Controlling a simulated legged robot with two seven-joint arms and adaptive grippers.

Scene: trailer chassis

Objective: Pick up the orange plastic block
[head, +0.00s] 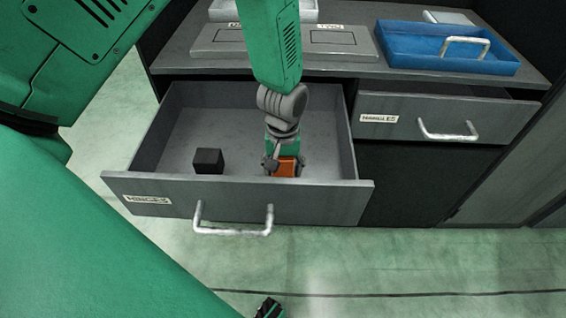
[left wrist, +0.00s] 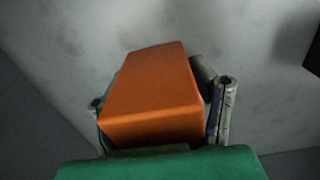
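The orange block (head: 285,168) is in the open left drawer, at its right part near the front wall. My left gripper (head: 284,162) reaches down into the drawer at the block. In the left wrist view the orange block (left wrist: 152,95) sits between the two fingers of my left gripper (left wrist: 160,110), slightly turned, with a finger close on each side. Whether both fingers press on it is unclear, and the block's underside is hidden. My right gripper cannot be made out for certain; a small dark part (head: 269,308) shows at the bottom edge.
A black cube (head: 208,161) stands to the left in the same drawer (head: 160,200). The drawer's walls surround the gripper. A second drawer (head: 440,118) is at the right, slightly out. A blue tray (head: 400,50) and grey lidded boxes (head: 285,42) stand on the counter above.

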